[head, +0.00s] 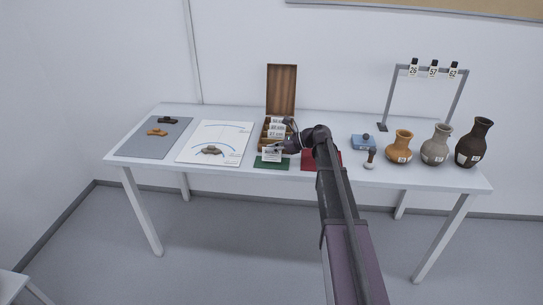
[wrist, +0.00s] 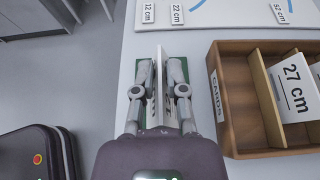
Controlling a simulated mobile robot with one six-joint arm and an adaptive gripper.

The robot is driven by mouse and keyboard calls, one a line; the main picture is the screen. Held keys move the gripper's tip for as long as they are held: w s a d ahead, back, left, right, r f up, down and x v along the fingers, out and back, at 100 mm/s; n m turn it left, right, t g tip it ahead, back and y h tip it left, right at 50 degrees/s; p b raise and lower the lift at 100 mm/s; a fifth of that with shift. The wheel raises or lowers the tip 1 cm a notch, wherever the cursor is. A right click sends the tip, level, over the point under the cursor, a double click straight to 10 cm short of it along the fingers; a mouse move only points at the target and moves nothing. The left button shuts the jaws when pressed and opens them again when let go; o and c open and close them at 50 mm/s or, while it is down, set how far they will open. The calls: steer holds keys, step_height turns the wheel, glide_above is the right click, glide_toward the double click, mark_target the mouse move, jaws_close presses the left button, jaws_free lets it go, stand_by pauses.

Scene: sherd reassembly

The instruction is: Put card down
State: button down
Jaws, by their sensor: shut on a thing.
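My gripper (wrist: 162,75) is shut on a white card (wrist: 157,105), which shows edge-on between the fingers in the wrist view. In the head view the card (head: 272,154) is upright at the green mat (head: 262,164), near the table's front edge. The green mat also shows in the wrist view (wrist: 138,76), partly hidden by the fingers. I cannot tell whether the card's lower edge touches the mat. The wooden card box (wrist: 238,135) stands just to the right of my gripper in the wrist view, with a card marked 27 cm (wrist: 294,88) in it.
In the head view a red mat (head: 310,163) lies right of the green one. A white drawing sheet (head: 230,133) and a grey mat (head: 138,143) with sherds lie left. A blue block (head: 358,143), a brush and several vases stand right. A tag rack (head: 391,93) stands behind.

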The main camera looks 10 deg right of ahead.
steer(key=shift+f+b, duration=0.5)
steer(key=shift+f, duration=0.35)
steer(key=c, duration=0.7)
jaws_free()
steer(key=shift+r, duration=0.1)
steer(key=shift+d+r, duration=0.1)
steer(key=shift+d, duration=0.1)
steer(key=p+v, duration=0.4)
steer(key=v, duration=0.7)
steer(key=shift+s+d+p, duration=0.2)
steer(key=shift+d+p, duration=0.05)
steer(key=shift+p, duration=0.05)
